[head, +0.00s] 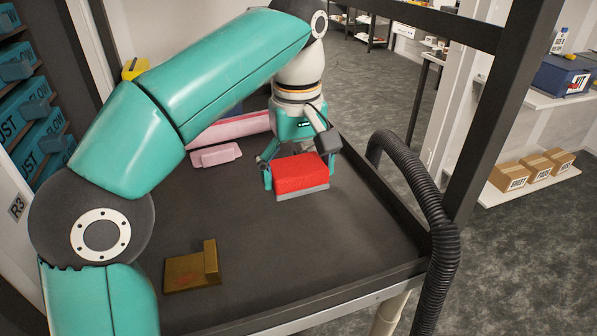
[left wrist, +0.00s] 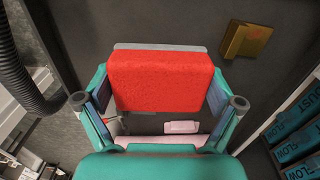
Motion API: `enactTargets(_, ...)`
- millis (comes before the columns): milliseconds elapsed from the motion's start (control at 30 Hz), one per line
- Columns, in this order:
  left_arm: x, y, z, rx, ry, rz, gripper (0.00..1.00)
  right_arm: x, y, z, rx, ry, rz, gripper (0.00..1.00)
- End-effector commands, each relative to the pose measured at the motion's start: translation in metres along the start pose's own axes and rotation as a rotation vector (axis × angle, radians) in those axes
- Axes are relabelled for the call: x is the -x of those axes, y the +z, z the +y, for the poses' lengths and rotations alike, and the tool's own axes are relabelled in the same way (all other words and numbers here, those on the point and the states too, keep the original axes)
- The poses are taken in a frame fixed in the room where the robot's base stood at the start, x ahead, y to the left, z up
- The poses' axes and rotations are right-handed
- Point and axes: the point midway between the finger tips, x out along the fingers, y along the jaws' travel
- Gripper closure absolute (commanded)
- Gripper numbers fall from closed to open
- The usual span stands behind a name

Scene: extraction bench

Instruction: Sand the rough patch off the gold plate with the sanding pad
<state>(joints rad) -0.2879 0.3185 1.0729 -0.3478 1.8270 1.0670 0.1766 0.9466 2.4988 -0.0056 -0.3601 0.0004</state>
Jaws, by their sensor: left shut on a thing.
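The sanding pad (head: 301,174) is a red block with a grey underside. My left gripper (head: 294,172) is shut on it, at the back right part of the bench. In the left wrist view the pad (left wrist: 160,82) sits between the two fingers (left wrist: 158,100). I cannot tell whether its underside touches the bench. The gold plate (head: 188,271) lies near the front left of the bench, apart from the pad, with a raised block at its right end. A faint reddish rough patch (head: 188,280) shows on its flat part. The plate also shows in the left wrist view (left wrist: 248,40). My right gripper is not in view.
The dark bench top (head: 300,250) is clear between pad and plate. A pink block (head: 215,155) and a longer pink piece (head: 230,128) lie at the back left. A black corrugated hose (head: 420,185) bends along the right edge, beside a dark frame post (head: 505,110).

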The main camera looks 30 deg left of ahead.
Motion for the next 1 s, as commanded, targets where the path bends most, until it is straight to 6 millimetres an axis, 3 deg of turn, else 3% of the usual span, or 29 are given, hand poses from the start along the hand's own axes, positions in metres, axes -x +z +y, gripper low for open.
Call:
enactTargets(67, -0.002, -0.002, 0.005, -0.056, 0.019, 0.011, 0.35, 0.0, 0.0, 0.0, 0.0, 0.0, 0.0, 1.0)
enactTargets(200, -0.023, 0.002, 0.01, -0.223, 0.016, 0.017, 0.35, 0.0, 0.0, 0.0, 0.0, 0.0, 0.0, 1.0)
enactTargets(333, -0.042, -0.003, -0.011, -0.326, 0.016, 0.017, 0.35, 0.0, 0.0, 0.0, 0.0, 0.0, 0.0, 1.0)
enactTargets(533, -0.074, -0.015, -0.084, -0.379, 0.015, 0.005, 0.35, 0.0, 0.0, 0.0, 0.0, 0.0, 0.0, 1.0)
enactTargets(800, -0.102, -0.006, -0.192, -0.223, -0.004, -0.019, 0.35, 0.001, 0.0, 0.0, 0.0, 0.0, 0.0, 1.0)
enactTargets(1000, -0.097, -0.006, -0.232, -0.101, -0.005, -0.003, 0.35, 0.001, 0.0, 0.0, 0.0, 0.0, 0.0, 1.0)
